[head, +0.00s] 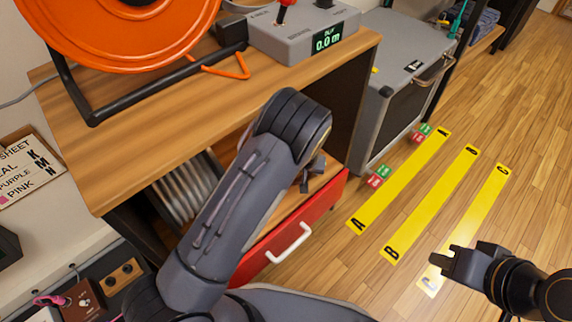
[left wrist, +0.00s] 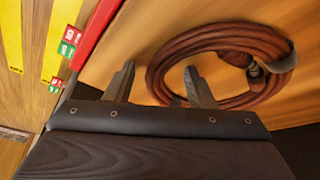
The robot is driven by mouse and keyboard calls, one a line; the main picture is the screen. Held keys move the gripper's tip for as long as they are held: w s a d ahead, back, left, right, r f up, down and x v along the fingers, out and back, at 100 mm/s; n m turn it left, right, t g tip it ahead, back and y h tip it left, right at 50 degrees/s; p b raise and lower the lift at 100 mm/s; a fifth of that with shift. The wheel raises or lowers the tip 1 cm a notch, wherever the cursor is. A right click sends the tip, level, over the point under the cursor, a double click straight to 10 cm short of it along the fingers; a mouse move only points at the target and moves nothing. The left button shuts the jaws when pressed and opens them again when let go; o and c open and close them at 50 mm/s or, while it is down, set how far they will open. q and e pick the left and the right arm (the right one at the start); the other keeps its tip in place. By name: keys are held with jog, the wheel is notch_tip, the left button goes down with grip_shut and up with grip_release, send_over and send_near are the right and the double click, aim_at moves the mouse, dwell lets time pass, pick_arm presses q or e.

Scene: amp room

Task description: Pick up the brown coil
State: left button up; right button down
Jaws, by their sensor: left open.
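The brown coil (left wrist: 200,42) is a loop of reddish-brown cable with connectors and a dark strap at its right side. In the left wrist view it lies on a wooden surface bordered by a red edge. My left gripper (left wrist: 160,84) is open, its two fingers pointing at the coil. The loop's left side shows between the fingertips, and the right finger overlaps the loop's lower part. I cannot tell whether they touch. In the head view my left arm hides the coil. My right gripper (head: 455,264) is empty over the floor at right; its jaw opening is unclear.
The red drawer (head: 318,212) with a white handle (head: 289,243) is pulled out under a wooden desk (head: 140,125). An orange reel (head: 120,30) and a grey meter box (head: 300,38) stand on the desk.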

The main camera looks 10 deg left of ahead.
pick_arm(q)
jog(key=shift+d, duration=0.1)
grip_shut()
jog(key=shift+r, duration=0.15)
jog(key=shift+r, duration=0.3)
jog(key=v, duration=0.1)
jog(key=p+v, duration=0.2)
jog(key=shift+w+r, duration=0.2)
jog(key=shift+r, duration=0.2)
jog(key=s+r+p, duration=0.5)
jog(key=s+r, duration=0.3)
jog(key=s, duration=0.5)
jog(key=shift+s+d+r, duration=0.2)
jog(key=shift+d+r, duration=0.1)
jog(key=shift+d, duration=0.1)
